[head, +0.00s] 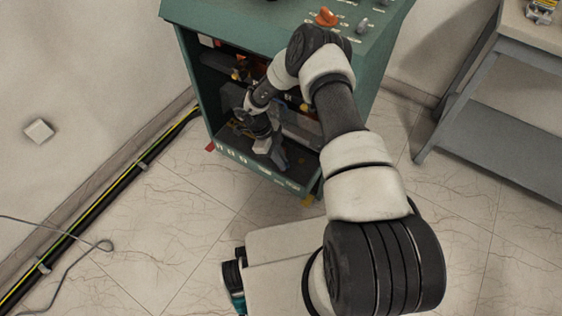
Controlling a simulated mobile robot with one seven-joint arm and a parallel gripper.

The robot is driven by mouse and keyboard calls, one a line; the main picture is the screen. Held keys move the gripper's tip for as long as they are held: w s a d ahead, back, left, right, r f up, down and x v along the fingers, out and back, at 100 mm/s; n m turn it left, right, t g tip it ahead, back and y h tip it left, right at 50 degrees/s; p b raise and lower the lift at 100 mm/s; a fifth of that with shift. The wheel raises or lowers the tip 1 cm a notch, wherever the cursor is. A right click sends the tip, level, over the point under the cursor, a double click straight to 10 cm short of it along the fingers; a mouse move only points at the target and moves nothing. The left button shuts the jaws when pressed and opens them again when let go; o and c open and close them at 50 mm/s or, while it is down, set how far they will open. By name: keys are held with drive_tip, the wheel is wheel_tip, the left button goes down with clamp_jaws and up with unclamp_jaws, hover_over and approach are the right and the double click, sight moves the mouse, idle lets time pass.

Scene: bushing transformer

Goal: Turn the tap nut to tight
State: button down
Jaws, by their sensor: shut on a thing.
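The green transformer cabinet (200,95) stands at the top centre of the head view, with its front open to a dark inside. My arm reaches over and into this opening. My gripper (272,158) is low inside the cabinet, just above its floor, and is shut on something. The tap nut cannot be made out; my gripper and wrist cover that spot, so I cannot see how the nut is turned. Darker parts with orange and yellow bits show behind my arm in the cabinet.
An orange knob (327,16) sits on the cabinet's sloped top panel. A grey bench (500,85) stands at the right. A black and yellow cable (95,220) runs along the left wall. A thin loose wire (75,246) shows at the lower left.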

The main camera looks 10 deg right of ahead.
drive_tip(key=shift+f+m, duration=0.1)
drive_tip(key=shift+m, duration=0.4)
drive_tip(key=shift+y, duration=0.3)
drive_tip(key=c, duration=1.8)
unclamp_jaws()
drive_tip(key=shift+w, duration=0.1)
drive_tip(key=p+v, duration=0.2)
drive_tip(key=v, duration=1.5)
drive_tip(key=shift+w+a+p, duration=0.15)
drive_tip(key=shift+w+p, duration=0.1)
drive_tip(key=shift+p, duration=0.15)
